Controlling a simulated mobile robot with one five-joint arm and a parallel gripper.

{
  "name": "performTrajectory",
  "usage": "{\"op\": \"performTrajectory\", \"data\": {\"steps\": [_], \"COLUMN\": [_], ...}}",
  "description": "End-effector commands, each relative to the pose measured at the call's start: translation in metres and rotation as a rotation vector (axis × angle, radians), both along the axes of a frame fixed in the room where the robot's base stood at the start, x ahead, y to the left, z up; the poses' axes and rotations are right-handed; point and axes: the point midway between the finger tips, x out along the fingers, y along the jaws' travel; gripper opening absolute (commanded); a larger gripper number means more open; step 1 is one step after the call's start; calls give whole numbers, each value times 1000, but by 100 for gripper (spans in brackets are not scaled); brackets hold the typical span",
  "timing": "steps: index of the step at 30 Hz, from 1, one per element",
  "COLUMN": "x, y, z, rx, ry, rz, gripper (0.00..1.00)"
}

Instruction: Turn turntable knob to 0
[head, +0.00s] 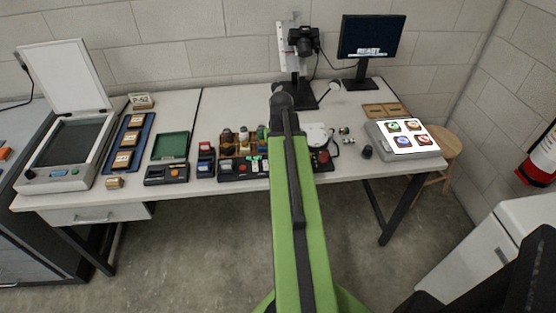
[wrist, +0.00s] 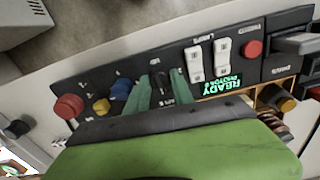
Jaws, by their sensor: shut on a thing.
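A dark control panel (wrist: 107,82) runs across the wrist view. My gripper (wrist: 161,90) has its two green fingers closed around the sides of a small black knob (wrist: 157,78) on this panel. The marks around the knob are too small to read, so its setting cannot be told. In the head view the panel (head: 236,169) stands at the front of the table, and my green arm hides my gripper. A white turntable disc (head: 317,132) shows partly, just right of the arm.
Beside the held knob are a blue knob (wrist: 121,88), a yellow knob (wrist: 101,106), a red button (wrist: 69,106), white switches (wrist: 222,50) and a green lit display (wrist: 221,85). A light box (head: 377,137) stands at the table's right. A camera (head: 303,41) stands behind.

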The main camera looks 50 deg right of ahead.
Motion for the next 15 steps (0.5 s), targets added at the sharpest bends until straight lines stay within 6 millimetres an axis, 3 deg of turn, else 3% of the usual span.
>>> {"op": "performTrajectory", "data": {"steps": [15], "x": [0], "y": [1], "z": [0], "rx": [1], "ry": [1], "rz": [87], "gripper": [0]}}
